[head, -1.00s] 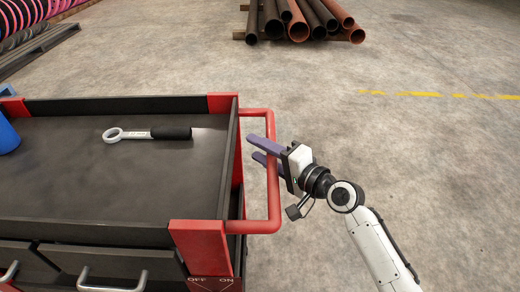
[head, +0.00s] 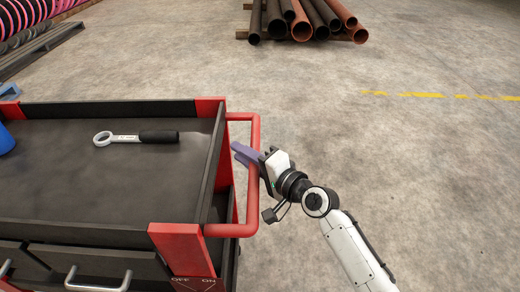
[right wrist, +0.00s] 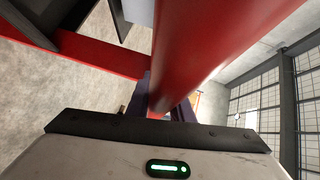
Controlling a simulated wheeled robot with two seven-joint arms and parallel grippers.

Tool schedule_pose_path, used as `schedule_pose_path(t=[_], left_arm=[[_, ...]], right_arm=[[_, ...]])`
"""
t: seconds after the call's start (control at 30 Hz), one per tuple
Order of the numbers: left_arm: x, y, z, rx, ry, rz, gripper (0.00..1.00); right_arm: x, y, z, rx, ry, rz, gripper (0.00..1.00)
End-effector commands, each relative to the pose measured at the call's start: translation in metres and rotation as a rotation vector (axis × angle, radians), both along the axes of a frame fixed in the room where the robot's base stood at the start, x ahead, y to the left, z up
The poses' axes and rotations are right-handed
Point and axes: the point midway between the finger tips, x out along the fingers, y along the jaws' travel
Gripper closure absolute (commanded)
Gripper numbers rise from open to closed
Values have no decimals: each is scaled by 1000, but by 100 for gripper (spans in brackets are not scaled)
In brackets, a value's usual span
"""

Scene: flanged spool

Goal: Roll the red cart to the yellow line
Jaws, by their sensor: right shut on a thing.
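The red cart (head: 180,240) stands at the left of the head view, with a dark top tray and red corner posts. Its red handle (head: 256,182) sticks out from the right side. My right gripper (head: 243,156) is shut on the handle, its purple fingers around the bar. In the right wrist view the red bar (right wrist: 215,45) runs between the fingers, which are mostly hidden behind it. The yellow line (head: 430,95) is on the floor at the upper right, well away from the cart and broken or worn in places. My left gripper is not in view.
A wrench with a black grip (head: 140,137) lies on the cart's tray, near a partly seen blue object (head: 6,140). Several pipes (head: 305,20) lie on wooden supports at the back. A rack with pink coils (head: 25,25) stands at the far left. The floor to the right is clear.

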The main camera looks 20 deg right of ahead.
Motion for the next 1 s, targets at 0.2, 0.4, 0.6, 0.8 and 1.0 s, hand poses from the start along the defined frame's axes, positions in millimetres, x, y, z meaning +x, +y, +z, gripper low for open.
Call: schedule_pose_path(t=[0.2, 0.4, 0.6, 0.8, 1.0], left_arm=[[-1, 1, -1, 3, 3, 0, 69], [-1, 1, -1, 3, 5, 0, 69], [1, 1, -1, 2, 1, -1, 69], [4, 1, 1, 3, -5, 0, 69], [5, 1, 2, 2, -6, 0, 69]], right_arm=[[-1, 1, 1, 4, 0, 0, 100], [-1, -3, 0, 1, 0, -6, 63], [0, 1, 0, 3, -1, -1, 61], [-7, -2, 0, 2, 1, 0, 61], [-38, -20, 4, 0, 2, -2, 61]])
